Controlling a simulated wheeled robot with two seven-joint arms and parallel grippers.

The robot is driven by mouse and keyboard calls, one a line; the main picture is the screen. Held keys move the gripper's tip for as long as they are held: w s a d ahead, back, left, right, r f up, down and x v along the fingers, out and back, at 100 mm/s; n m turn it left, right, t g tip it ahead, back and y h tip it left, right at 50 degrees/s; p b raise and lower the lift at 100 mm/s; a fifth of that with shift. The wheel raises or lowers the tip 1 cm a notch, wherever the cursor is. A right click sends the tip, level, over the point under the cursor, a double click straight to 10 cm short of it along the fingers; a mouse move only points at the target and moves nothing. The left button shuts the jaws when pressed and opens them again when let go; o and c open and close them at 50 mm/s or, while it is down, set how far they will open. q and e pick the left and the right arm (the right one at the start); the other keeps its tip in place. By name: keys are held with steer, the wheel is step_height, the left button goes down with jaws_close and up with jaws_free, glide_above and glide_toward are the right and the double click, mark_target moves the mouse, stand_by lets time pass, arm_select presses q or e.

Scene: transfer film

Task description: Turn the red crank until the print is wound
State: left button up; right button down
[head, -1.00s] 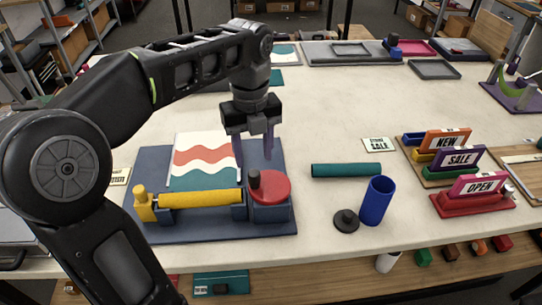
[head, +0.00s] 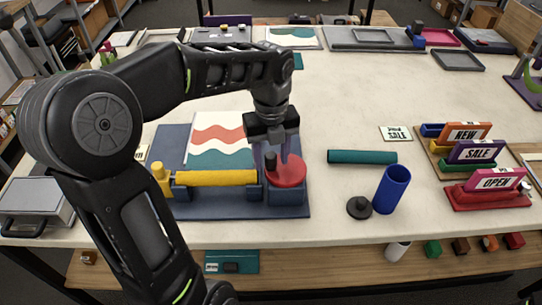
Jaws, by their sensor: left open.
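The red crank (head: 291,173) is a flat red disc with a dark upright knob (head: 270,161), at the right end of the yellow roller (head: 215,178) on the blue base (head: 240,208). The print (head: 222,132), white with wavy red and teal bands, lies flat behind the roller. My left gripper (head: 278,160) points down over the crank with its fingers apart. The fingers are around or close to the knob; I cannot tell whether they touch it. My right gripper is not in view.
Signs on a red stand (head: 486,198) and a wooden tray are further right. The table's middle behind is clear.

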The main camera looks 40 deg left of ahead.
arm_select(q)
steer(key=shift+f, duration=0.3)
jaws_close()
stand_by(0.4)
